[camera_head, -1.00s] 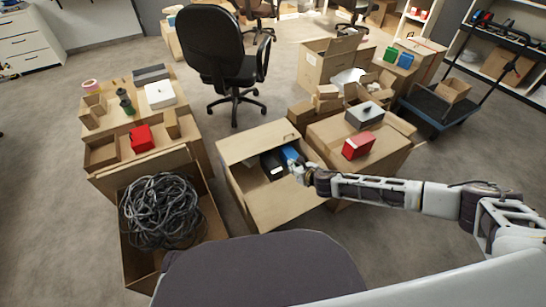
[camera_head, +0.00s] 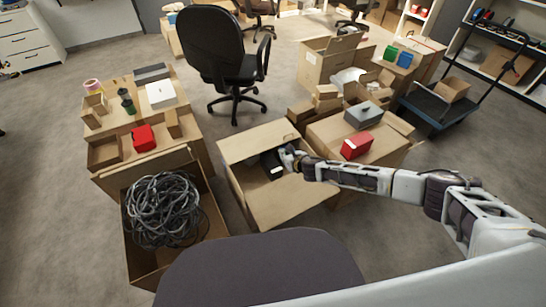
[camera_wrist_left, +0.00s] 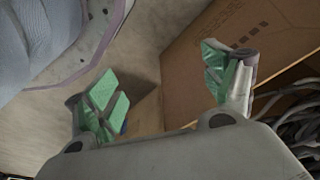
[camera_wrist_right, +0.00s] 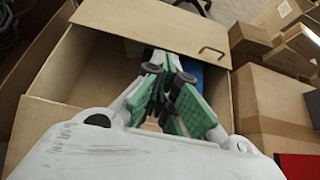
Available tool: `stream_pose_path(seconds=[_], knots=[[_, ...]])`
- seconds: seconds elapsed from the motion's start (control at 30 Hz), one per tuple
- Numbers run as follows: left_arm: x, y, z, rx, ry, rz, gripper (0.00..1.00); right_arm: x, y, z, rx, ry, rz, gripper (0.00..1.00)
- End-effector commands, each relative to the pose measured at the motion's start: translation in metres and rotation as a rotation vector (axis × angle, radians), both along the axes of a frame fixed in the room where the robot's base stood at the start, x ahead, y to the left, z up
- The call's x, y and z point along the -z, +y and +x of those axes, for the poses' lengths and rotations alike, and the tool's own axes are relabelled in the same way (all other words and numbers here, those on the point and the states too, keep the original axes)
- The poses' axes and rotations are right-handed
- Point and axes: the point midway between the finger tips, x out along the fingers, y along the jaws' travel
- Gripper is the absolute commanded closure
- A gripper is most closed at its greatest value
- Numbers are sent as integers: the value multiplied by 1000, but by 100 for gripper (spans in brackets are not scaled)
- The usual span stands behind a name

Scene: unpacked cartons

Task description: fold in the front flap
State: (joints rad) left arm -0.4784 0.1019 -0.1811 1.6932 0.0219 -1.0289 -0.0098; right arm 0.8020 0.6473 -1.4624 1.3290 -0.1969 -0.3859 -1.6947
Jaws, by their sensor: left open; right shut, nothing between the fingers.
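The open middle carton (camera_head: 237,190) stands on the floor in front of me. A far panel (camera_head: 258,141) lies across its back; in the right wrist view this panel (camera_wrist_right: 150,22) has a handle slot. A broad near panel (camera_head: 290,205) faces me; I cannot tell whether it is the front flap. My right gripper (camera_head: 287,157) is shut and empty over the opening, its green-padded fingers together in the right wrist view (camera_wrist_right: 165,100). My left gripper (camera_wrist_left: 165,85) is open and empty, out of the head view, near a printed cardboard panel (camera_wrist_left: 225,50).
A black item (camera_head: 272,165) lies in the middle carton. A carton of cables (camera_head: 165,210) stands at left, its cables also in the left wrist view (camera_wrist_left: 295,125). A red box (camera_head: 357,146) and a grey box (camera_head: 363,115) sit on the right carton. An office chair (camera_head: 222,60) stands behind.

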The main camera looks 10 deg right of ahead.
Motion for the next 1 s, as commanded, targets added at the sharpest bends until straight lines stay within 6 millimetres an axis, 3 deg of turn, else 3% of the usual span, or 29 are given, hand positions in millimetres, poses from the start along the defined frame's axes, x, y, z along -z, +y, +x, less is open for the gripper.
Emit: stream_pose_path(seconds=[0.23,0.53,1.0], knots=[[-3,-1,0,0,4,-1,17,7,8,22,0,-1,0,100],[-31,-8,4,5,13,-11,17,21,17,44,-1,-1,1,100],[-74,-17,6,13,15,-29,17,38,24,63,-1,-1,1,100]])
